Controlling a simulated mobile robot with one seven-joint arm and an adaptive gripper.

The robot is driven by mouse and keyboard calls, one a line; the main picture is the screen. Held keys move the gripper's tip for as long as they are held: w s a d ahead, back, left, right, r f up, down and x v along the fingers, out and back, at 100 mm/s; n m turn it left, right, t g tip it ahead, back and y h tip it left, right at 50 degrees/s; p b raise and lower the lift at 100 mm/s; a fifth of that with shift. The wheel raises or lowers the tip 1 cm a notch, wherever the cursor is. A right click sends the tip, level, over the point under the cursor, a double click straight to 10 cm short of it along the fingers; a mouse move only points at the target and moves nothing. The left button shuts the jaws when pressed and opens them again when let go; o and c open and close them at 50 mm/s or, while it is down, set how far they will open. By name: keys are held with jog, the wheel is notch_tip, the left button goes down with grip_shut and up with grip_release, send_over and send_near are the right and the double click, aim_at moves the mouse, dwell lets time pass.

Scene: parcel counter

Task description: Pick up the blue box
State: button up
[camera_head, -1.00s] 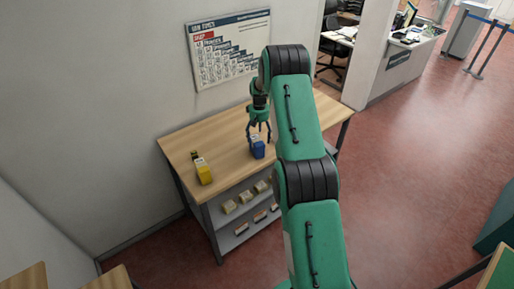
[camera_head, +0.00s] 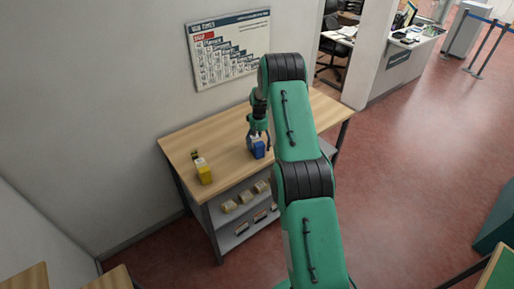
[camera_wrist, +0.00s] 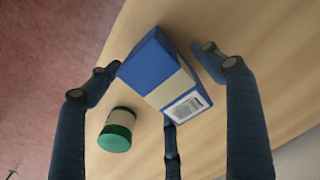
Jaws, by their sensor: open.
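The blue box (camera_head: 258,149) stands on the wooden counter (camera_head: 222,155) near its front edge. In the wrist view the blue box (camera_wrist: 160,76) has a cream band and a white barcode label. My gripper (camera_head: 258,136) is just above and around the box in the head view. In the wrist view my gripper (camera_wrist: 160,75) is open, with fingers on the left and right of the box and a third finger at its lower end. Gaps show between the side fingers and the box. My fingers partly hide the box in the head view.
A yellow box (camera_head: 204,172) and a small dark item (camera_head: 194,155) stand at the counter's left. The counter's middle is clear.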

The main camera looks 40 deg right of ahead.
aim_at(259, 139)
dwell(0.5)
jog(key=c, duration=1.4)
jog(key=shift+c, duration=0.3)
jog(key=shift+r, duration=0.25)
jog(key=shift+w+r, duration=0.1)
jog(key=shift+r, duration=1.2)
jog(key=shift+s+r, duration=0.2)
jog(key=shift+r, duration=0.15)
jog(key=s+a, duration=0.3)
jog(key=s, duration=0.4)
jog(key=s+a+r+b, duration=0.1)
jog(key=s+a, duration=0.3)
jog(key=s, duration=0.2)
jog(key=shift+s+a+r+b, duration=0.15)
jog(key=shift+s+a+b, duration=0.15)
jog(key=shift+s, duration=0.1)
